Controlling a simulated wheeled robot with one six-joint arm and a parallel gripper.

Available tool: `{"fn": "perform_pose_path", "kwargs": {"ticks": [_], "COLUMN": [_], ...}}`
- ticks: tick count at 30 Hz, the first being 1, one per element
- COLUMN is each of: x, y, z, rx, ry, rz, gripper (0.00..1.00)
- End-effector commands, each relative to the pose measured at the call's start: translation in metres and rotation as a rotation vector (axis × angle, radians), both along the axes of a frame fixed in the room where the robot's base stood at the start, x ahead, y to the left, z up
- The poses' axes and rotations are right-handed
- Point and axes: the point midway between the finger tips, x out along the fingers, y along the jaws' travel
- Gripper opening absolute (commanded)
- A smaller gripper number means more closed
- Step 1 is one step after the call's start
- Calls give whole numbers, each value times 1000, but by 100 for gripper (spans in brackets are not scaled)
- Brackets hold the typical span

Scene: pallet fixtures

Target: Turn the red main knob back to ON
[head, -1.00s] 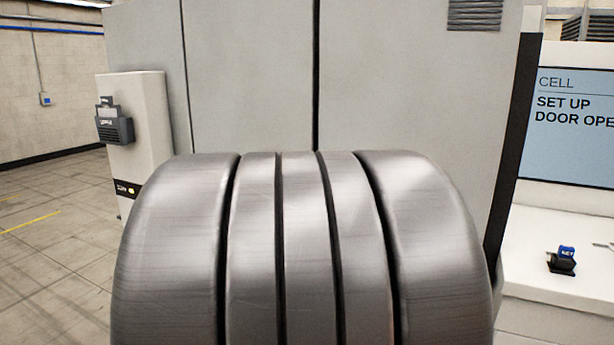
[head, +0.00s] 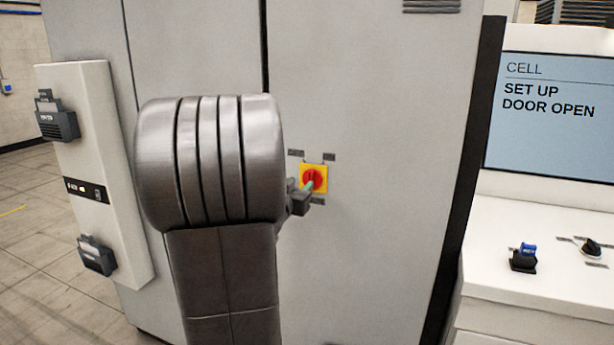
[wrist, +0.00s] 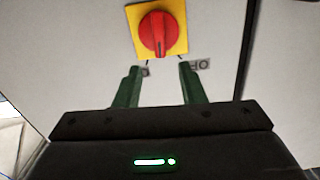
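The red main knob (head: 313,178) sits on a yellow square plate (head: 323,170) on the grey cabinet front. In the wrist view the red knob (wrist: 158,33) has its dark pointer mark toward the bottom of the picture. A label beside it at lower right seems to read OFF; the left label is partly hidden by a finger. My gripper (wrist: 159,68) is open, with two green fingers apart and nothing between them. Its tips are just short of the knob in the wrist view. In the head view my gripper (head: 305,190) overlaps the knob's lower left; contact cannot be told.
Small grey labels surround the plate. A white box with dark connectors (head: 97,255) stands at left. At right, a screen (head: 550,110) reads CELL, SET UP, DOOR OPEN, above a white console (head: 500,230) with a blue-topped switch (head: 525,255) and a black knob (head: 591,248).

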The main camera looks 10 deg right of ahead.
Motion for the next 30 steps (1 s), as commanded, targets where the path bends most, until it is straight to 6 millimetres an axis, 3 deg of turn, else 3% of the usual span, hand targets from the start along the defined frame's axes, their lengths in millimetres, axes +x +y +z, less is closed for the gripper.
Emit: {"fn": "perform_pose_path", "kwargs": {"ticks": [9,23,29,30], "x": [43,54,54,54], "y": [-30,-37,-37,-36], "z": [1,0,0,0], "rx": [0,0,0,0], "ry": [0,0,0,0], "rz": [-1,2,2,2], "gripper": [36,36,1,0]}}
